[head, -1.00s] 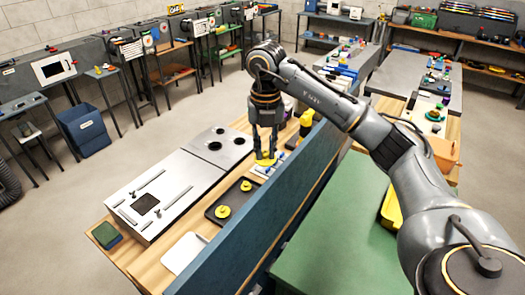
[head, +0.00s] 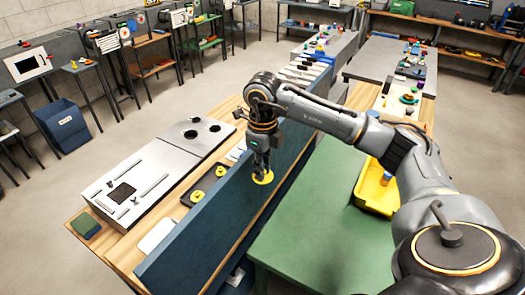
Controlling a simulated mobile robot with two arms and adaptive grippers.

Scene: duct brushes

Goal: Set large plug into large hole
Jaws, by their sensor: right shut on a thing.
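My right gripper (head: 262,166) is shut on a yellow round plug (head: 263,178), held in front of the blue divider panel in the picture. Two more yellow plugs lie in a dark tray (head: 187,203) on the wooden bench: one toward the back (head: 222,170), one toward the front (head: 197,196). A grey metal duct box (head: 165,165) lies left of the tray. Its far top plate has round holes, with a larger-looking one (head: 191,134) on the left and another (head: 214,128) on the right. The held plug is apart from the holes. My left gripper is not in view.
The blue divider panel (head: 200,245) runs along the bench's right side. A green table (head: 320,225) holds a yellow bin (head: 376,188). A white sheet (head: 157,235) and green-and-blue pads (head: 84,226) lie on the bench. The floor to the left is open.

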